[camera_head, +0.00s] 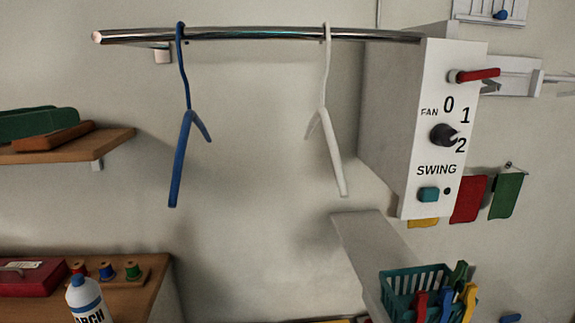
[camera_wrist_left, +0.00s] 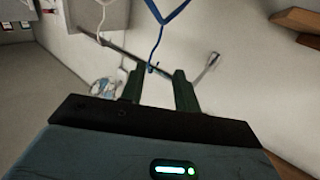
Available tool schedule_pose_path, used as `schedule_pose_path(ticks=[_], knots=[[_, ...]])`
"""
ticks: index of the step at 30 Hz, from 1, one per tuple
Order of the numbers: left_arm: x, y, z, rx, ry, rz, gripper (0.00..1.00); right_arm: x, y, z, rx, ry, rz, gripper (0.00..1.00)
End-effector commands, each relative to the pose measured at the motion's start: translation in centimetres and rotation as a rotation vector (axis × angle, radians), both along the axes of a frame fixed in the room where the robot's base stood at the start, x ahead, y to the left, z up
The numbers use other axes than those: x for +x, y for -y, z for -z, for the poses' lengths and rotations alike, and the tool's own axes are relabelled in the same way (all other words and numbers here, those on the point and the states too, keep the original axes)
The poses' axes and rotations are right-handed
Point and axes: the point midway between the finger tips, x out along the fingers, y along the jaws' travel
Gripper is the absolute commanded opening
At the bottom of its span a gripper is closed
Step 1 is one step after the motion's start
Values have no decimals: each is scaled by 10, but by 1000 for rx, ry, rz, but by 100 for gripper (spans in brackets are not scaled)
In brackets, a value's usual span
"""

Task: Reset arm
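My left gripper (camera_wrist_left: 157,78) shows only in the left wrist view, with its two dark fingers apart and nothing visible between them except the background. The blue hanger (camera_head: 182,120) hangs by its hook from the left part of the chrome rail (camera_head: 260,34), and the white hanger (camera_head: 324,110) hangs further right. In the left wrist view the blue hanger (camera_wrist_left: 161,35) and the rail appear beyond the fingertips, upside down. The head view shows neither arm nor gripper, so the left gripper stands apart from the hangers. My right gripper is in no view.
A white control box (camera_head: 425,130) with knob and red lever stands at the rail's right end. A wooden shelf (camera_head: 110,142) is at left. A counter at lower left holds a white bottle (camera_head: 88,300) and spools. A teal basket (camera_head: 412,285) with clothespins is at lower right.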

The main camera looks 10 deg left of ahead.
Motion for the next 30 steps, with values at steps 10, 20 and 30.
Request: schedule_pose_path(ticks=[10,20,30], knots=[[60,9,58,-3,-41,93,32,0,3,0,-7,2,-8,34],[124,16,196,-41,-115,128,32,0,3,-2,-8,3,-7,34],[114,26,402,-48,-265,41,32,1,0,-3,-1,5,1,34]])
